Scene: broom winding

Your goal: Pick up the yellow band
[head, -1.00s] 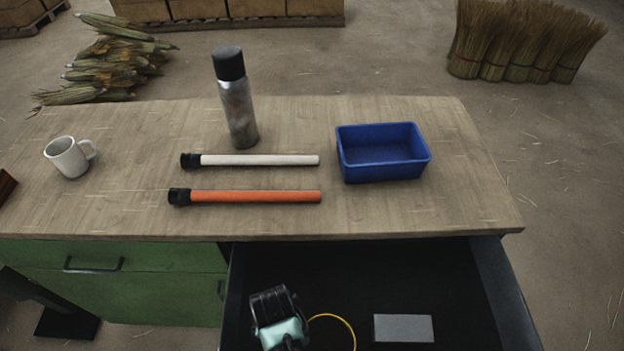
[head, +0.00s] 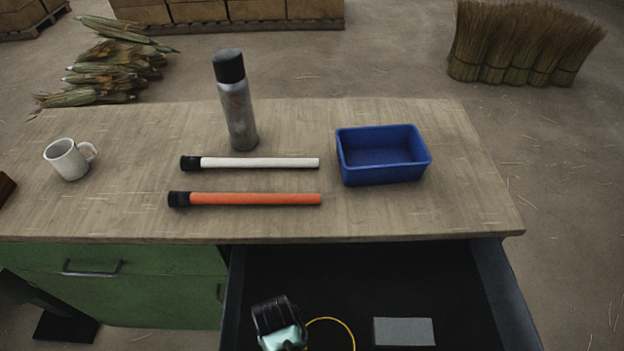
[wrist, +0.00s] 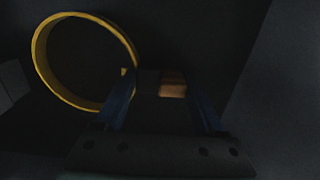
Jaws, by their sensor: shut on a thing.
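The yellow band (head: 331,320) is a thin ring in the open drawer, right of my gripper (head: 276,338), and is cut off by the lower picture edge. In the wrist view the band (wrist: 38,57) is a large ring on the left. Its right side passes out of sight at the left finger. My gripper (wrist: 160,85) has its fingers apart, with a small dark and brown block (wrist: 173,88) between the tips. The band appears beside the left finger, not between the fingers; the picture is dark and the contact is unclear.
A grey flat block (head: 404,331) lies in the drawer (head: 450,275), right of the band. On the table (head: 400,220) above are a blue bin (head: 385,174), an orange rod (head: 255,199), a white rod (head: 260,163), a spray can (head: 236,105) and a mug (head: 66,158).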

